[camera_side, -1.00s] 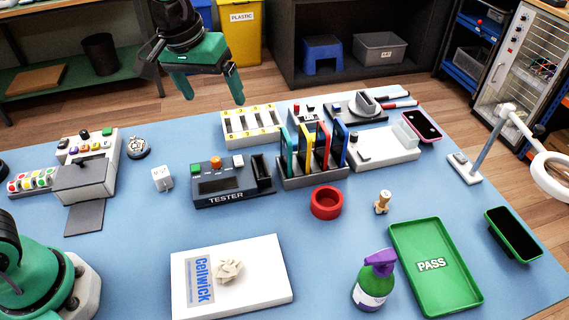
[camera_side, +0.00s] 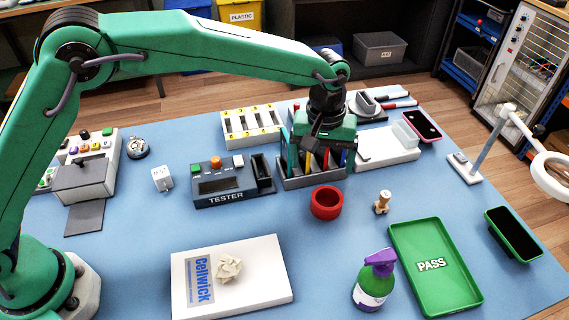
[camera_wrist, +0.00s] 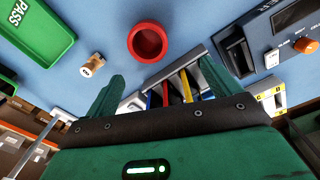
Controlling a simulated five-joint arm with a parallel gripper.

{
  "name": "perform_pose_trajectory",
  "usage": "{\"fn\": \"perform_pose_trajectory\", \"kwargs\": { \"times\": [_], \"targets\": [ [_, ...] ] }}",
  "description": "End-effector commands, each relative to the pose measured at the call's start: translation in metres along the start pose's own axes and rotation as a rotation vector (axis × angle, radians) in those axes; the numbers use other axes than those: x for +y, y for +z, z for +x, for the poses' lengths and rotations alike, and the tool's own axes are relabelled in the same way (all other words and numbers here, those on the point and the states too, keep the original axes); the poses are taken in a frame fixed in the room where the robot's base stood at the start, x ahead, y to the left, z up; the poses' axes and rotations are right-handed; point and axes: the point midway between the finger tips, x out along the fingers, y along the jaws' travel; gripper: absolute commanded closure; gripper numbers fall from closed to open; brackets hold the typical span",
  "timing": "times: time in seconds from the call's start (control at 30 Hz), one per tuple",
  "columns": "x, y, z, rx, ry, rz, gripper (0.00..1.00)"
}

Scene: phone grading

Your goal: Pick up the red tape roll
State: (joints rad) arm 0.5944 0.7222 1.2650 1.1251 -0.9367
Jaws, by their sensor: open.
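The red tape roll (camera_side: 326,203) lies flat on the blue table, in front of the phone rack. In the wrist view the red tape roll (camera_wrist: 148,42) shows at top centre, beyond my fingertips. My gripper (camera_side: 318,150) is above the phone rack, behind the roll in the side view. In the wrist view my gripper (camera_wrist: 172,78) has its two green fingers spread apart with nothing held between them. The roll is clear of the fingers.
The phone rack (camera_side: 312,181) with several coloured phones stands close behind the roll. The tester (camera_side: 229,199) is to its left. A small wooden stamp (camera_side: 383,202) is to its right, with the green PASS tray (camera_side: 398,240) and spray bottle (camera_side: 374,283) nearer. The table in front of the roll is clear.

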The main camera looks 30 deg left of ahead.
Motion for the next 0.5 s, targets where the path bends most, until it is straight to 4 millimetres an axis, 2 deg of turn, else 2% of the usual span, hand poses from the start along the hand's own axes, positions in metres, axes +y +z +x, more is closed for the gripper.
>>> {"fn": "perform_pose_trajectory", "kwargs": {
  "times": [0.03, 0.17, 0.5],
  "targets": [
    [0.007, 0.004, 0.009, -0.006, -0.007, -0.003, 0.11],
    [0.018, 0.009, 0.023, -0.014, -0.02, -0.016, 0.11],
    [0.023, 0.011, 0.032, -0.018, -0.025, -0.022, 0.11]
  ]
}}
